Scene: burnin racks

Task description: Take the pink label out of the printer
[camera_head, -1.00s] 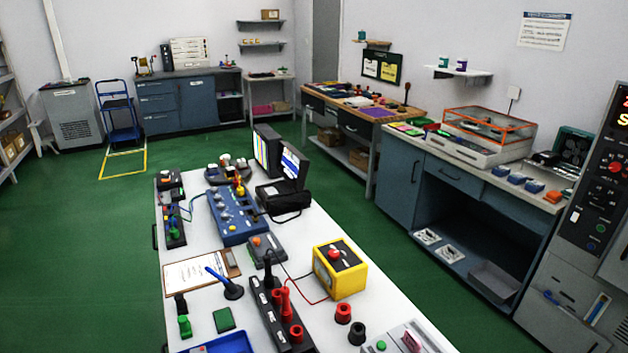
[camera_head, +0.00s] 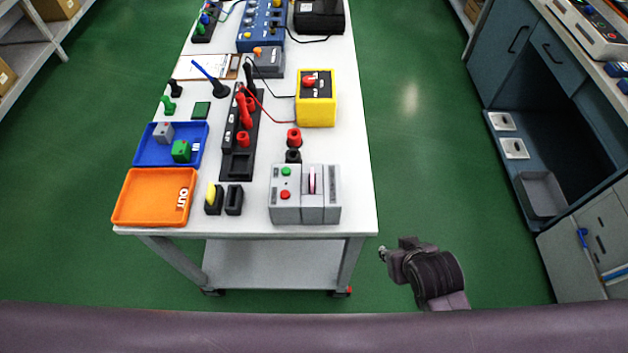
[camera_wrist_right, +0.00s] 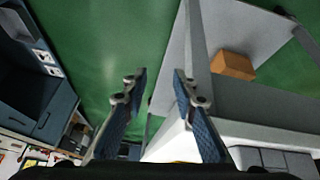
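The printer (camera_head: 286,208) is a light grey box with a green and a red button, near the front right corner of the white workbench. The pink label (camera_head: 312,180) stands upright in a slot in its top. My right gripper (camera_head: 382,254) is off the bench's front right corner, to the right of and nearer than the printer, and apart from it. In the right wrist view its two blue-padded fingers (camera_wrist_right: 159,90) are spread with nothing between them. The label cannot be made out in that view. My left gripper is not in view.
Green floor (camera_head: 430,120) is free to the bench's right.

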